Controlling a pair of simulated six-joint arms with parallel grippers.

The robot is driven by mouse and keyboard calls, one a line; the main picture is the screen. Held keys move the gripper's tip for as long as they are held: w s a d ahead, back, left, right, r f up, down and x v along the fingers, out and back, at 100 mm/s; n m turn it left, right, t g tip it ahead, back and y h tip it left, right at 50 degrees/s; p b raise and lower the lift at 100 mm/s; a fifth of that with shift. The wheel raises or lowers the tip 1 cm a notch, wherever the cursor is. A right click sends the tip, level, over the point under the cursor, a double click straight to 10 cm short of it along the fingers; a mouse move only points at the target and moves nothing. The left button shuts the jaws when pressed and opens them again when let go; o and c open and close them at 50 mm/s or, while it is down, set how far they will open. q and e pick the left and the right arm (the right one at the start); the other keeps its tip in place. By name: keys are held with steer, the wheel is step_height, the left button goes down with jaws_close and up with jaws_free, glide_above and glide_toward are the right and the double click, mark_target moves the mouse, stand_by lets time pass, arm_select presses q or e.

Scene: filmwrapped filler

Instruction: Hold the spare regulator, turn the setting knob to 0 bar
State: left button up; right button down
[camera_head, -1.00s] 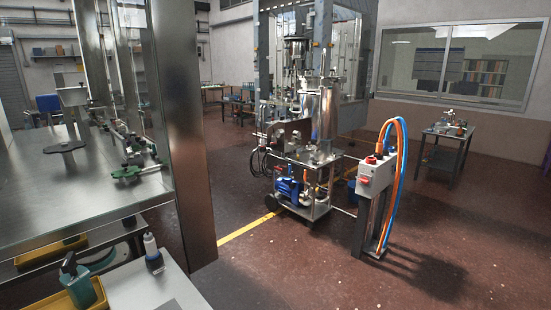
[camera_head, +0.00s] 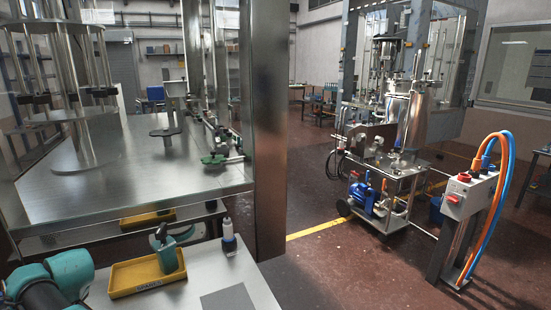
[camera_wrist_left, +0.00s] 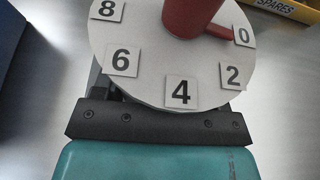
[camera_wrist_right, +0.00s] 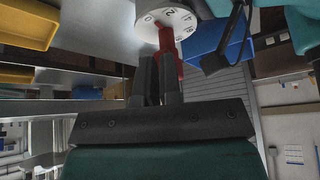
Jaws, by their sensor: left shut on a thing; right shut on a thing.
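The regulator's round white dial (camera_wrist_left: 150,60) fills the upper middle of the left wrist view, with number tiles 8, 6, 4, 2 and 0. Its red setting knob (camera_wrist_left: 190,16) has a pointer reaching right to the 0 tile. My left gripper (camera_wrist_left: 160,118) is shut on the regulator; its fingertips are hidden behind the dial. In the right wrist view the dial (camera_wrist_right: 185,19) is at the top, and my right gripper (camera_wrist_right: 160,78) is shut on the red knob (camera_wrist_right: 168,42). Neither the regulator nor the gripper tips show in the head view.
A yellow tray (camera_head: 122,288) with a teal and grey item and a white-topped bottle (camera_head: 229,238) stand on the near bench. A metal post (camera_head: 268,130) rises beside it. A yellow bin marked SPARES (camera_wrist_left: 290,9) lies close to the dial.

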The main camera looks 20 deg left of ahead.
arm_select(q)
steer(key=shift+d, duration=0.1)
arm_select(e)
steer(key=shift+d+f, duration=0.15)
steer(key=shift+f, duration=0.25)
steer(key=shift+w+d+r, duration=0.1)
steer(key=shift+w+d, duration=0.05)
steer(key=shift+d, duration=0.1)
steer(key=shift+r, duration=0.3)
steer(key=shift+a+r, duration=0.1)
steer(key=shift+r, duration=2.85)
steer(key=shift+s+a+r, duration=0.15)
steer(key=shift+s+r, duration=0.35)
steer(key=shift+s, duration=0.05)
